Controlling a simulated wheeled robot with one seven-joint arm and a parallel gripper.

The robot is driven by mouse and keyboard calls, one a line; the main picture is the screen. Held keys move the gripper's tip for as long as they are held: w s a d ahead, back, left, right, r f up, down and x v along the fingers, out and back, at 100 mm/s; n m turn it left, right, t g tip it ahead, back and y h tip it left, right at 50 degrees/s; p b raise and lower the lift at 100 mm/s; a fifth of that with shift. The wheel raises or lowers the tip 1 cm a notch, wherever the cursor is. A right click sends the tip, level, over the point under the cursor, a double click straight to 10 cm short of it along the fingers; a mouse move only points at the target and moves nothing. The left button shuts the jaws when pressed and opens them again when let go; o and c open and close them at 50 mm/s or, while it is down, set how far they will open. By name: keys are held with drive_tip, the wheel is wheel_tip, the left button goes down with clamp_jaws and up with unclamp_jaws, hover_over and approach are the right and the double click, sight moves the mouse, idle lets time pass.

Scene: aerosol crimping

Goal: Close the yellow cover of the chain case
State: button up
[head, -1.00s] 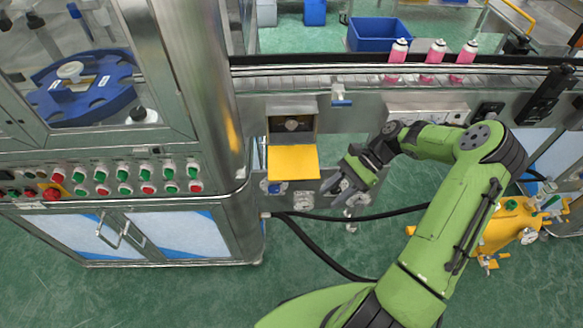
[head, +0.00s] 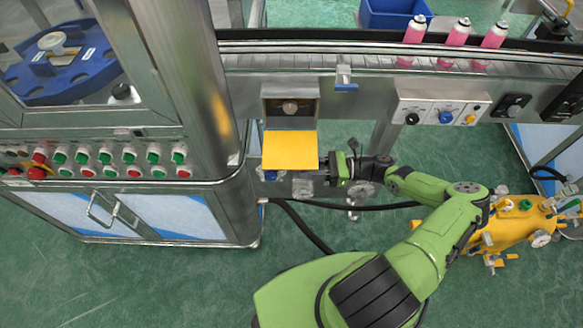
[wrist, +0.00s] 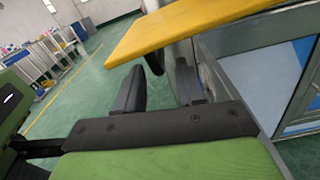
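The yellow cover (head: 290,150) is a flat plate folded down and outward below the chain case (head: 290,92). The open case shows a round metal part inside. My gripper (head: 322,178) is just right of the cover's lower right edge, close beside it; contact cannot be told. In the wrist view the cover (wrist: 195,25) spans the top, just beyond my fingertips. The two dark fingers of my gripper (wrist: 160,68) stand apart with nothing between them.
A conveyor (head: 400,65) carries pink cans (head: 456,45) above. A control box (head: 440,112) is to the right of the case. A steel cabinet with a button panel (head: 110,158) stands left. Black hoses (head: 305,228) run below. A yellow machine (head: 515,222) stands on the floor at right.

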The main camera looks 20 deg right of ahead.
sight(292, 169)
drive_tip(key=x, duration=0.5)
drive_tip(key=shift+c, duration=0.5)
clamp_jaws()
